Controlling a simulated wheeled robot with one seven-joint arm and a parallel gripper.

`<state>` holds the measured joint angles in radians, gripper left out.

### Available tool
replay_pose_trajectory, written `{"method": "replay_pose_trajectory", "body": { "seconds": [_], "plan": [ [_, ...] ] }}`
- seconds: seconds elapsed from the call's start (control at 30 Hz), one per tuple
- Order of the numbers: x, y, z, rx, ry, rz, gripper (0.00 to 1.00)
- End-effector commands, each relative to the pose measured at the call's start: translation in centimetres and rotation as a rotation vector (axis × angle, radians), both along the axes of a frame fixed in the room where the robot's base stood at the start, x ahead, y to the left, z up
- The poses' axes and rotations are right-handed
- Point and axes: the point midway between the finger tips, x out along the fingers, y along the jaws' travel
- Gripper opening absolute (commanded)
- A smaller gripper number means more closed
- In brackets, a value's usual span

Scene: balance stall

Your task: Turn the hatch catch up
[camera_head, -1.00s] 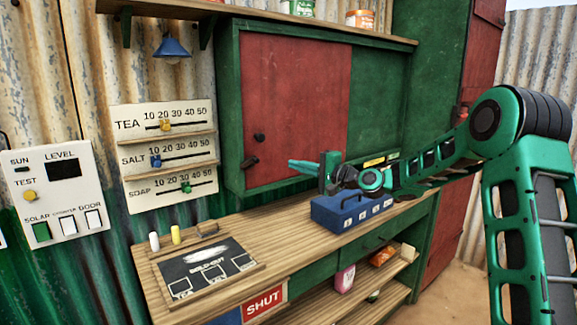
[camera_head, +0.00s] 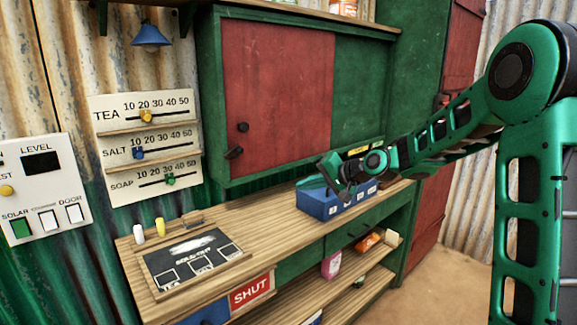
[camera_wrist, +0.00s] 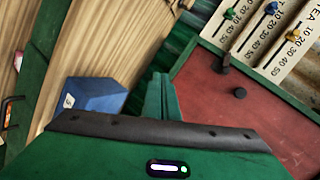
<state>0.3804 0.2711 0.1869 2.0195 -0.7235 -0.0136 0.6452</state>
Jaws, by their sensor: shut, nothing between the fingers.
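The hatch is a red sliding panel (camera_head: 278,100) in a green frame on the wall above the counter. Its small dark catch (camera_head: 234,152) sits low at the panel's left edge, tilted a little off level, with a round dark knob (camera_head: 243,127) just above it. In the wrist view the catch (camera_wrist: 222,64) and knob (camera_wrist: 240,93) show on the red panel. My gripper (camera_head: 308,174) is shut and empty, to the right of the catch and lower, over the blue box. In the wrist view its closed fingers (camera_wrist: 161,92) point up the picture, apart from the catch.
A blue numbered box (camera_head: 325,206) stands on the wooden counter (camera_head: 262,226) beneath my gripper. A sold-out board (camera_head: 190,258) lies at the left of the counter. Price sliders (camera_head: 147,146) hang left of the hatch. The space before the catch is clear.

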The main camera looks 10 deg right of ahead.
Motion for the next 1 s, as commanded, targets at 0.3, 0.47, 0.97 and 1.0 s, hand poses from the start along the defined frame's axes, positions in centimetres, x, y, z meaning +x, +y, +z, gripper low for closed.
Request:
{"method": "replay_pose_trajectory", "body": {
  "seconds": [0.3, 0.47, 0.97, 1.0],
  "plan": [
    [-16.1, -12.1, -4.6, -0.529, 0.282, -0.039, 0.00],
    [-26.7, -17.2, -5.8, -0.666, 0.473, -0.053, 0.00],
    [-48.9, -20.4, -8.2, -0.670, 0.860, -0.015, 0.00],
    [-49.2, -20.4, -8.3, -0.668, 0.864, -0.014, 0.00]
  ]
}}
